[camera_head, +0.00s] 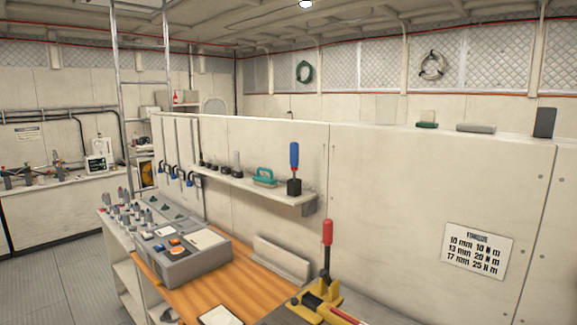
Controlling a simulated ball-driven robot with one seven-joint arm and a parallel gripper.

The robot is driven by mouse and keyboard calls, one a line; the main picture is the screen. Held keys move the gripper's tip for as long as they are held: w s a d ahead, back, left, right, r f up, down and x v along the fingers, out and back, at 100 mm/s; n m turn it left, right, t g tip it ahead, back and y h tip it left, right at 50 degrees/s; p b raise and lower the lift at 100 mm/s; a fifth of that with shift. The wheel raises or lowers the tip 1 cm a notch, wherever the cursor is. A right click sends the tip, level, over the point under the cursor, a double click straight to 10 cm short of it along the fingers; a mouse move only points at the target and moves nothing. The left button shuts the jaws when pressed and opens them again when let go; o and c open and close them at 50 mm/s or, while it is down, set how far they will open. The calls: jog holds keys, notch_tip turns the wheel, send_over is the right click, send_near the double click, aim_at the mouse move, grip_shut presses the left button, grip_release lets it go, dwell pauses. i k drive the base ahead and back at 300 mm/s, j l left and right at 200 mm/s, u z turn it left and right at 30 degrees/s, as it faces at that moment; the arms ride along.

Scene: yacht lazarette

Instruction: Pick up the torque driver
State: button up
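A driver-like tool with a blue handle (294,156) stands upright at the right end of a narrow wall shelf (265,192). Its lower end is in or on a small black block (294,187). It looks like the torque driver, though no label on it is readable. My gripper is not in this view, so its position and state do not show.
Teal-handled tool (264,178) and several small dark sockets share the shelf. Below, a wooden bench (190,290) holds a grey box (185,255) and a yellow device with a red upright handle (327,232). A torque sign (478,250) is on the panel. Open floor (60,285) lies left.

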aim_at(294, 146)
jog(key=i+j+z, duration=0.1)
jog(key=z, duration=0.7)
jog(key=i+j+z, duration=0.45)
jog(key=j, duration=0.25)
jog(key=j+z, duration=0.25)
jog(key=i+j+z, duration=0.1)
jog(key=j+z, duration=0.15)
jog(key=j, duration=0.25)
jog(key=i+j, duration=0.1)
jog(key=j, duration=0.5)
jog(key=i+j, duration=0.1)
jog(key=j, duration=0.5)
jog(key=i+j+z, duration=0.1)
jog(key=j, duration=0.5)
jog(key=i+j, duration=0.1)
jog(key=j, duration=0.5)
